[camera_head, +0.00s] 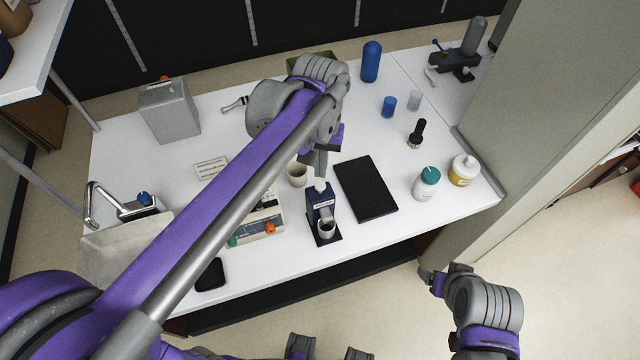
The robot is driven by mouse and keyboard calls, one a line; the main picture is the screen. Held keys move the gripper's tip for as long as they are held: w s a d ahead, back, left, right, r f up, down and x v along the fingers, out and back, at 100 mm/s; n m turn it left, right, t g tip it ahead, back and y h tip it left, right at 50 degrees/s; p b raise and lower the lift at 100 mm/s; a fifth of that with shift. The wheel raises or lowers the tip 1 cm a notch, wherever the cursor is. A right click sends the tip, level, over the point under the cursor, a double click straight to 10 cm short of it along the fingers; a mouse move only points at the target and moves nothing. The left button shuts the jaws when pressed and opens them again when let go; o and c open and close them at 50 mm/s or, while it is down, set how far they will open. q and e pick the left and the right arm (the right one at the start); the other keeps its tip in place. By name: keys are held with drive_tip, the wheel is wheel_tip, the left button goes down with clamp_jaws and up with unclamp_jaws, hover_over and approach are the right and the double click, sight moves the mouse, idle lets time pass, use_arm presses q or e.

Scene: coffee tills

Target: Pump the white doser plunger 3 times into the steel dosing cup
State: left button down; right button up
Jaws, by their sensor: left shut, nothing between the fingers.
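The doser (317,205) is a dark blue block standing on a black mat near the front edge of the white table. Its white plunger (320,186) sticks up on top. The steel dosing cup (326,228) sits at the doser's front, under its spout side. My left gripper (318,170) is shut and empty, pointing down just above the plunger in the picture; I cannot tell whether it touches it. My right gripper (432,279) is off the table's front edge at the lower right, too small to read its fingers.
A black flat pad (366,188) lies right of the doser. A beige cup (297,174) and a boxy device with coloured knobs (262,226) stand to its left. A white teal-capped bottle (426,184) and a yellow-labelled jar (463,171) stand right, near a pillar (540,110).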

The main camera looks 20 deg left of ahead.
sight(320, 185)
use_arm(q)
drive_tip(key=shift+f, duration=0.1)
drive_tip(key=shift+f+b, duration=1.4)
drive_tip(key=shift+f, duration=1.05)
drive_tip(key=shift+r, duration=0.1)
drive_tip(key=shift+r+p, duration=1.6)
drive_tip(key=shift+r, duration=0.9)
drive_tip(key=shift+f, duration=0.15)
